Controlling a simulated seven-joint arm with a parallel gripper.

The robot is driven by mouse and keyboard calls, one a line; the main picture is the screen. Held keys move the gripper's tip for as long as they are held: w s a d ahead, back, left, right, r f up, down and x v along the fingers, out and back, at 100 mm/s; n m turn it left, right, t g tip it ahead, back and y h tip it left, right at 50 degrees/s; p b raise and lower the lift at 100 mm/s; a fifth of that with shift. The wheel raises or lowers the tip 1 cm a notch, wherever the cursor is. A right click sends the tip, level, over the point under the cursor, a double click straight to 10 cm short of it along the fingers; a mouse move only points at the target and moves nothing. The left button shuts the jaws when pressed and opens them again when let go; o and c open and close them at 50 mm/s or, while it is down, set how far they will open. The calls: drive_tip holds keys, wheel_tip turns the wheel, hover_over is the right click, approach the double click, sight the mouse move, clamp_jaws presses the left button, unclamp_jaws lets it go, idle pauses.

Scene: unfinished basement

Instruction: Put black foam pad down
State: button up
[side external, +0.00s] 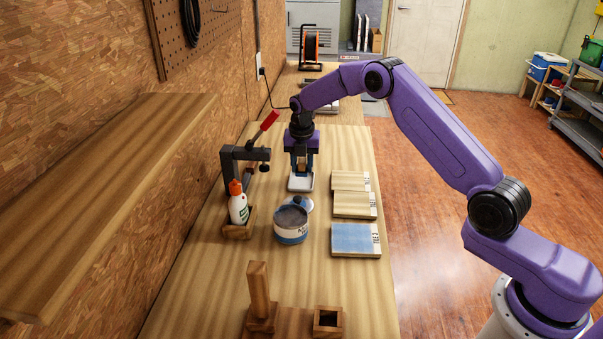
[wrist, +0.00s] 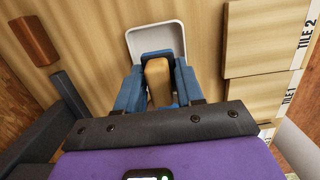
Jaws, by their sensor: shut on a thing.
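My gripper (side external: 302,170) is low over the bench, at a shallow white tray (side external: 301,184). In the wrist view my gripper (wrist: 158,78) has its blue fingers closed on a tan, wood-like block or handle (wrist: 157,82). A dark piece, apparently the black foam pad (wrist: 158,54), shows at the far end of that block, between the fingertips. The white tray (wrist: 157,34) shows beyond and around it. The pad's underside is hidden, so I cannot tell whether it touches the tray.
A dark clamp (side external: 243,155) with a red handle stands left of my gripper. A glue bottle (side external: 238,205) and an open can (side external: 291,227) are nearer the camera. Tan tiles (side external: 354,205) and a blue tile (side external: 356,240) lie right. A wooden post (side external: 259,290) and box (side external: 328,321) stand in front.

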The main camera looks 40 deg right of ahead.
sight(301, 173)
drive_tip(key=shift+w+f, duration=0.15)
drive_tip(key=shift+f, duration=1.55)
drive_tip(key=o, duration=0.8)
drive_tip(key=shift+f, duration=0.1)
drive_tip(key=r, duration=0.8)
drive_tip(key=s+a+r, duration=0.1)
drive_tip(key=r, duration=0.3)
drive_tip(key=shift+r, duration=0.1)
